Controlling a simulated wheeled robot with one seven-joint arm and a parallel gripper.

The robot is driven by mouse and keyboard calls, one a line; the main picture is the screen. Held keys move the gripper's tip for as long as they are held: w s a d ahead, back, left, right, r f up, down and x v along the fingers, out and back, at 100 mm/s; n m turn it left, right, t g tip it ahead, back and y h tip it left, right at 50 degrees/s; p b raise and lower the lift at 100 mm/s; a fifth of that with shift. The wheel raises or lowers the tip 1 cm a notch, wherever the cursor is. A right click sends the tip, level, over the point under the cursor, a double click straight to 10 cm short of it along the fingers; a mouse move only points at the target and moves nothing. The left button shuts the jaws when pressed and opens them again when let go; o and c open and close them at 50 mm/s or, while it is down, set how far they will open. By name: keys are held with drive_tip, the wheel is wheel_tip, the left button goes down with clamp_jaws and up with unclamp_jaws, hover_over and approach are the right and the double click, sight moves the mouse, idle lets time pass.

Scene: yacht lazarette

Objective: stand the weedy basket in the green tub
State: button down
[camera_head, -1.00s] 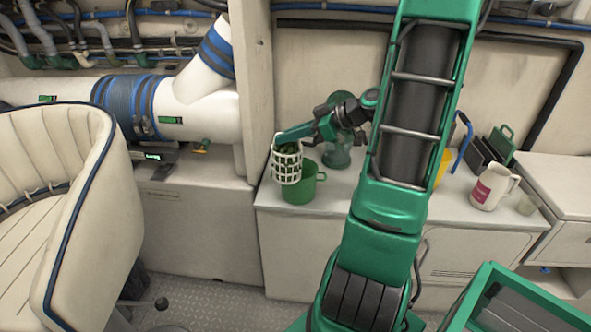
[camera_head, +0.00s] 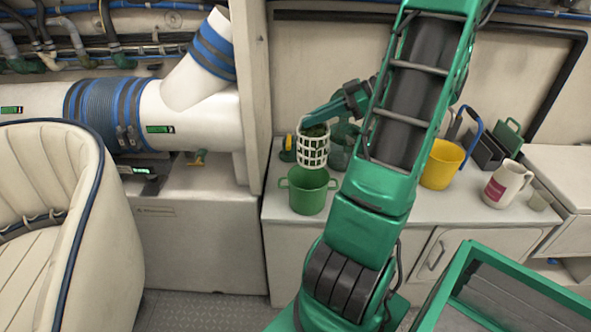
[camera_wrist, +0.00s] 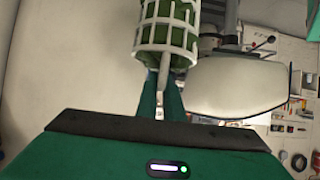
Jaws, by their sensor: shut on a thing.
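The weedy basket (camera_head: 313,148) is a white lattice basket with dark green weed inside. My gripper (camera_head: 318,118) is shut on it at its upper part and holds it upright in the air. In the wrist view the basket (camera_wrist: 168,38) hangs beyond the fingers (camera_wrist: 163,88), with green showing through the lattice. The green tub (camera_head: 308,196) has two side handles and stands on the white counter. The basket is just above and slightly right of the tub's middle in the head view, its bottom near the far rim. The tub's inside is partly visible.
A white chair (camera_head: 45,235) is at left.

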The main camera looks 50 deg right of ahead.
drive_tip(key=shift+w, duration=0.4)
drive_tip(key=shift+w+a+f, duration=0.1)
drive_tip(key=shift+w+f, duration=0.1)
drive_tip(key=shift+f, duration=0.15)
wheel_tip(320, 180, down, 17)
drive_tip(key=shift+f, duration=0.15)
drive_tip(key=c, duration=1.9)
unclamp_jaws()
